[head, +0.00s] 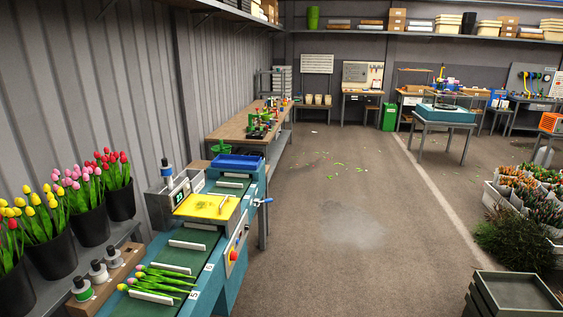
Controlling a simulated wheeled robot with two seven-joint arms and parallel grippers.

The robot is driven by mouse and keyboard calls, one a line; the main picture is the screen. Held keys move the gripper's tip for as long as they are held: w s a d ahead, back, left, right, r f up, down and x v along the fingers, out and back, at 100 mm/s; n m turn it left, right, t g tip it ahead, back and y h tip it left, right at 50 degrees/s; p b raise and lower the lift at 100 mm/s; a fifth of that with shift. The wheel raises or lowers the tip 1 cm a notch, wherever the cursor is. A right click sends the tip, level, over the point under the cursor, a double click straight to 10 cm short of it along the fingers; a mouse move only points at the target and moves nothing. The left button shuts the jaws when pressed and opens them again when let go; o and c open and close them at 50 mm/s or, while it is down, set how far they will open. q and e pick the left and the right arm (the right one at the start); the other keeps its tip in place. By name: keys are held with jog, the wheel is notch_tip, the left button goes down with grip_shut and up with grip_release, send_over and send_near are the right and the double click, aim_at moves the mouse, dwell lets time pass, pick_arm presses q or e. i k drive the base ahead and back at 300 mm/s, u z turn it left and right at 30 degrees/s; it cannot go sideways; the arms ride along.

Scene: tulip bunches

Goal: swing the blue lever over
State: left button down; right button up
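A small blue lever (265,201) sticks out from the right side of the teal bunching machine (207,284), just beyond its yellow plate (207,206). The lever looks about level, pointing right over the aisle. Its pivot is too small to make out clearly. Neither my left nor my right gripper is in view.
Tulips (160,281) lie on the machine's green belt between white dividers. Black buckets of tulips (91,223) stand along the left wall. A red button (234,256) is on the machine's side panel. The floor to the right (345,220) is clear; dark crates (515,293) stand at lower right.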

aim_at(266, 201)
jog(key=z, duration=0.15)
jog(key=i, duration=4.2)
